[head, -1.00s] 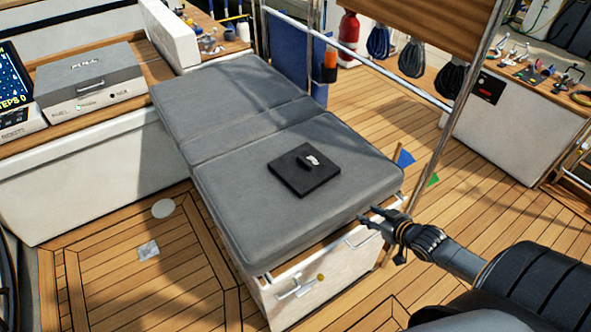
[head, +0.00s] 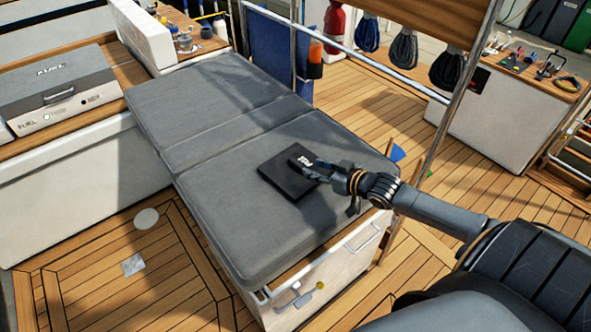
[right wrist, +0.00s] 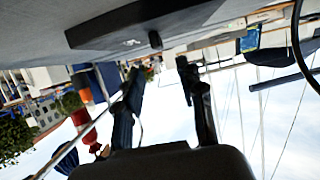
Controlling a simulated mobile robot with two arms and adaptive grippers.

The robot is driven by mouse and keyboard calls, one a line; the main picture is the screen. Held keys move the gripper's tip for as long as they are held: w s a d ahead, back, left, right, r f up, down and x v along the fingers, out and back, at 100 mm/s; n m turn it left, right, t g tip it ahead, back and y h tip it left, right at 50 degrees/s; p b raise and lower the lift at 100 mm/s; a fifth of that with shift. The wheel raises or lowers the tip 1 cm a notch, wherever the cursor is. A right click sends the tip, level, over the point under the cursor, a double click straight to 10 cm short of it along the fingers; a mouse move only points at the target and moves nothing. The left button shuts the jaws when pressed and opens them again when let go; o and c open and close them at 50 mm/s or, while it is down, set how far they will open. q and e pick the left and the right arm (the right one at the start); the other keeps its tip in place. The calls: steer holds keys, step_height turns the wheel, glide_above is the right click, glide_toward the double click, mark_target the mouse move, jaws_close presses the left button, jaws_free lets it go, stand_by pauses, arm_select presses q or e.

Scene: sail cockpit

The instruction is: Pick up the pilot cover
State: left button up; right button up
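The pilot cover (head: 277,171) is a flat black square with a raised handle and a small white marking. It lies on the grey cushion (head: 225,212). My right gripper (head: 312,168) is over the cover's right side, close to the handle. In the right wrist view, the cover (right wrist: 140,24) spans the top, with its dark handle end just beyond the fingertips. The right fingers (right wrist: 158,70) are spread with a clear gap and nothing between them. Part of the cover is hidden behind the gripper in the head view. My left gripper is not in view.
The cushion sits on a white locker with a metal rail (head: 365,238). A steel pole (head: 462,88) stands to the right of the cushion. A grey fuel box (head: 58,88) is at the left. The cushion around the cover is clear.

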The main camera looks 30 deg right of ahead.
mark_target(299, 165)
steer(key=shift+f+b+x, duration=0.2)
steer(key=shift+x, duration=1.65)
steer(key=shift+f+b+x, duration=0.15)
steer(key=shift+f+x, duration=0.1)
steer(key=shift+x, duration=1.6)
steer(key=shift+s+d+r, duration=0.1)
steer(key=shift+s, duration=0.15)
steer(key=shift+c, duration=0.2)
jaws_close()
